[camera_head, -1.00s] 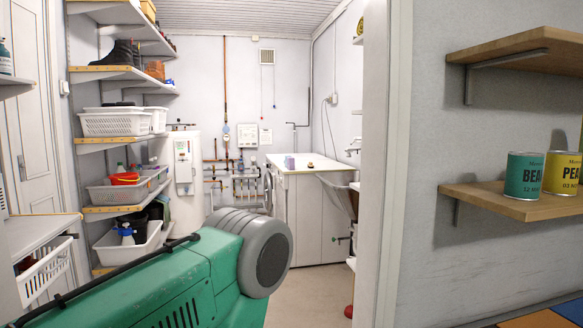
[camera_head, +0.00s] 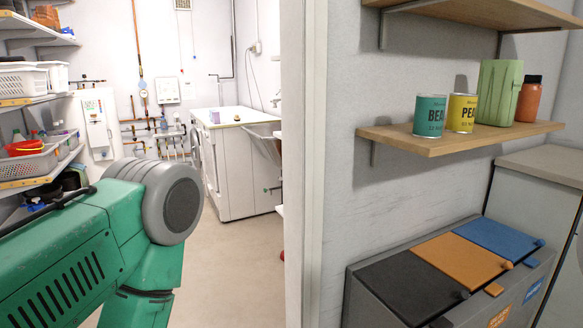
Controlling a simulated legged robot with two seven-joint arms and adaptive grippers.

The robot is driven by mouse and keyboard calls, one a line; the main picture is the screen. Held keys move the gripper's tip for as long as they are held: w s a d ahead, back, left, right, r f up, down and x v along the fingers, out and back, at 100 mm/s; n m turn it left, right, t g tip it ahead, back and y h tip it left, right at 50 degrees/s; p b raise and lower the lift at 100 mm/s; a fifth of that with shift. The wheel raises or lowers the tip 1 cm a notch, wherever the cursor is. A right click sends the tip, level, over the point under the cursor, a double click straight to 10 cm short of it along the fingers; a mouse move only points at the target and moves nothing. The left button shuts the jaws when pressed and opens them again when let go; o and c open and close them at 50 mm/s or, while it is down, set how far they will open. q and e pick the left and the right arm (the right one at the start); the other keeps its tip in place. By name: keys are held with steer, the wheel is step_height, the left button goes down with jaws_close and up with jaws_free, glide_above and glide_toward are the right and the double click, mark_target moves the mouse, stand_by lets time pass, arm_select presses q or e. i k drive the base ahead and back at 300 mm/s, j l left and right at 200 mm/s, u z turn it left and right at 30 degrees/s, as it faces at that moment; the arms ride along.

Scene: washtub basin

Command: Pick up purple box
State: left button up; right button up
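My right arm and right gripper are not in view.
The doorway's right wall edge (camera_head: 305,180) stands between the room and a wooden shelf (camera_head: 460,137) with cans. Below it is a bin unit (camera_head: 455,270) with black, orange and blue lids. Storage racks with baskets (camera_head: 25,165) line the left. The floor (camera_head: 235,265) in the doorway is clear.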

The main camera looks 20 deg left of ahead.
mark_target(216, 114)
steer(key=i+j+u, duration=0.85)
steer(key=i+u, duration=0.45)
steer(key=i, duration=0.2)
steer(key=i+j, duration=0.1)
steer(key=i, duration=0.9)
steer(key=i+j, duration=0.15)
steer(key=i, duration=0.85)
steer(key=i+j+z, duration=0.15)
steer(key=i+z, duration=0.35)
steer(key=i+j+z, duration=0.25)
steer(key=i+z, duration=0.25)
steer(key=i+j+z, duration=0.3)
steer(key=j+z, duration=0.2)
steer(key=i+j+z, duration=0.3)
steer(key=j+z, duration=0.15)
steer(key=j, duration=0.1)
